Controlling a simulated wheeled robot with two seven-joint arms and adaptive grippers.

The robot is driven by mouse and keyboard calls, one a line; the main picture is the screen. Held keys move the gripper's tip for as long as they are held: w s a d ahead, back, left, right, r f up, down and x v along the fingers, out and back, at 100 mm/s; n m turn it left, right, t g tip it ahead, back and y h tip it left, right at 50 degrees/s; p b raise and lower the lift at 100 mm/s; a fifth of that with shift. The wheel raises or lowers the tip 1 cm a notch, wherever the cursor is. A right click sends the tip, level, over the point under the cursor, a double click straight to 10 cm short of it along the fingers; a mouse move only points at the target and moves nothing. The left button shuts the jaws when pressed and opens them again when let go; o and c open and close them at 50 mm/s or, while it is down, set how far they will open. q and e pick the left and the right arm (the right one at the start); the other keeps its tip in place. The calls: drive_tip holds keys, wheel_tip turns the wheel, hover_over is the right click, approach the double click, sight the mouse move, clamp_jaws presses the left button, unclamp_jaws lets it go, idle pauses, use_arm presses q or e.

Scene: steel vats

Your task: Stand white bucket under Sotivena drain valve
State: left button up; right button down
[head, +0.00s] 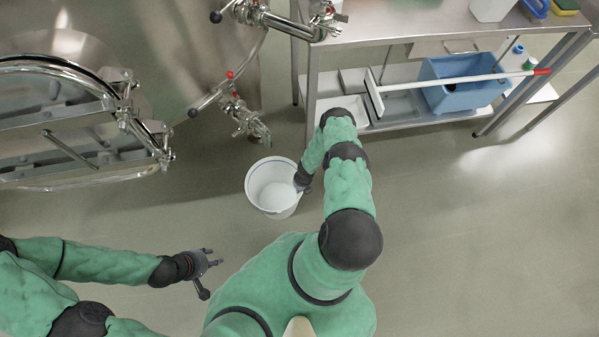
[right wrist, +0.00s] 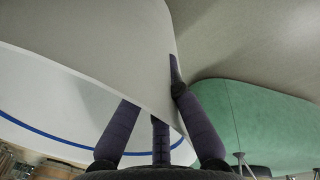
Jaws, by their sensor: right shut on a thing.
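The white bucket (head: 272,187) is in the middle of the head view, with its open top facing up and its inside empty as far as I see. My right gripper (head: 302,180) is shut on the bucket's right side. In the right wrist view the bucket wall (right wrist: 85,40) with a blue line fills the left, and the fingers (right wrist: 165,115) lie on both sides of it. A drain valve (head: 246,120) with a red-marked handle is on the steel vat, just above and left of the bucket in the picture. My left gripper (head: 208,270) is open and empty, at lower left.
A steel vat (head: 200,50) with an open hatch (head: 75,120) stands at upper left. A steel table (head: 390,22) at upper right has a lower shelf with a blue tub (head: 462,88) and a squeegee (head: 470,80). The floor (head: 480,220) at right is clear.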

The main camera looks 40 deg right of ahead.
drive_tip(key=c, duration=1.4)
unclamp_jaws()
wheel_tip(320, 180, up, 12)
drive_tip(key=s+d+p, duration=0.1)
drive_tip(key=p, duration=0.6)
